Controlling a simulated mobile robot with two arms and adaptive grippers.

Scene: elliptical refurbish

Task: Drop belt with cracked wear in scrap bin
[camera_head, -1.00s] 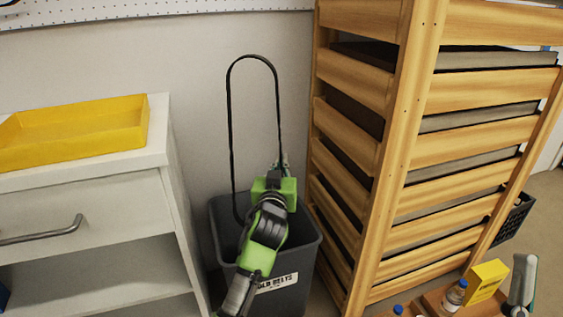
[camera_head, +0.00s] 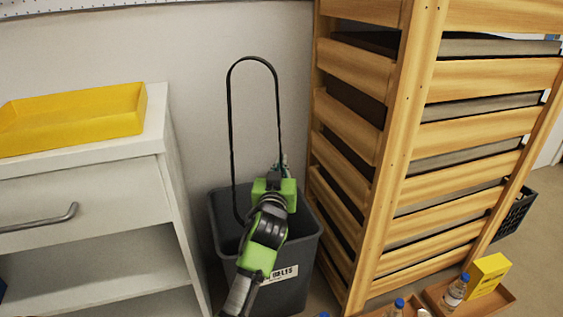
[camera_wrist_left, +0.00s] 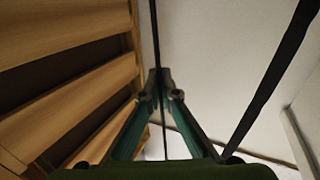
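A thin black belt (camera_head: 230,130) stands up as a tall narrow loop in front of the wall. My left gripper (camera_head: 282,163) is shut on its right strand, above the bin. In the left wrist view, the fingers (camera_wrist_left: 162,80) meet around one strand, while the other strand (camera_wrist_left: 268,85) passes to the right. The belt's lower end is hidden behind my left arm. A dark grey open bin (camera_head: 304,262) stands on the floor below; my arm covers part of its white label. Cracks on the belt cannot be made out. My right gripper is not in view.
A white cabinet (camera_head: 170,205) with a yellow tray (camera_head: 85,125) stands left of the bin. A tall slatted wooden rack (camera_head: 390,160) stands close on its right. Low wooden trays with bottles and a yellow box (camera_head: 489,275) are at bottom right.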

